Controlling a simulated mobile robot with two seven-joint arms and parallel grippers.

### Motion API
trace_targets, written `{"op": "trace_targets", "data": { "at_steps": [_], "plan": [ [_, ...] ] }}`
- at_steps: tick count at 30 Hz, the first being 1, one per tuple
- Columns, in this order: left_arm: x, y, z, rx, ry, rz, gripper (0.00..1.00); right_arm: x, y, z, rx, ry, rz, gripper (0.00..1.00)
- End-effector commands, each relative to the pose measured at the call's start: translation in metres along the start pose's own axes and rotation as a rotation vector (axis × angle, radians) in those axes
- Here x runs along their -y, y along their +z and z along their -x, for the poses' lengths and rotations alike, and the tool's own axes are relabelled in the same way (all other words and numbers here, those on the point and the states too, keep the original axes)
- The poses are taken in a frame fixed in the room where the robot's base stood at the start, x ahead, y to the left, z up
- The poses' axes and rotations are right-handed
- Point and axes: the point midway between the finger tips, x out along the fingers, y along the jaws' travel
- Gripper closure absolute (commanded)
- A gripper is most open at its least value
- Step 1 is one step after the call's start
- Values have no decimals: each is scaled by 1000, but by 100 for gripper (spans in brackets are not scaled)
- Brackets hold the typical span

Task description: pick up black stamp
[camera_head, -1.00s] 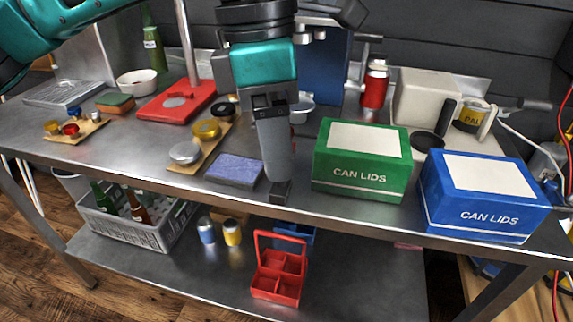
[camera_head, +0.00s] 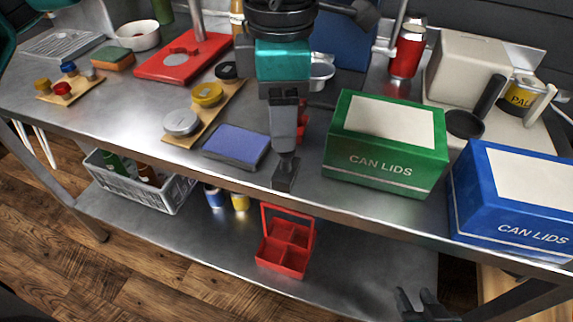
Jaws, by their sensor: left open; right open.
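My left gripper (camera_head: 285,172) points down in the middle of the bench, just right of the blue-purple ink pad (camera_head: 237,146) and left of the green CAN LIDS box (camera_head: 386,145). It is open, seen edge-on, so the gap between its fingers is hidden. I cannot make out the black stamp for certain; the dark shape low at the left gripper could be fingertips or a stamp against them. A small red thing (camera_head: 303,117) shows partly behind this gripper. My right gripper (camera_head: 428,304) is open and empty, low at the lower right, in front of the bench.
The blue CAN LIDS box (camera_head: 515,205) stands at the right front edge. A wooden strip with silver (camera_head: 181,122), yellow (camera_head: 207,94) and black (camera_head: 227,70) round tins lies left of the pad. A red caddy (camera_head: 286,243) stands on the lower shelf. The front strip left of the pad is clear.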

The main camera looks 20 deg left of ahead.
Motion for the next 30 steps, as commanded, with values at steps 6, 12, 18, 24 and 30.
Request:
{"op": "trace_targets", "data": {
  "at_steps": [6,12,18,24,30],
  "plan": [
    [3,4,-30,-3,-3,-2,43,0,-3,-1,-7,-1,1,57],
    [3,4,-50,-1,-1,-1,43,0,-4,-2,-11,-2,1,57],
    [2,4,-51,0,-1,-1,43,1,-5,-2,-13,-2,-2,57],
    [2,4,-51,0,-1,-1,58,3,-6,-3,-14,-3,-8,57],
    [2,4,-51,0,-1,-1,77,3,-6,-3,-15,-3,-10,57]
  ]
}}
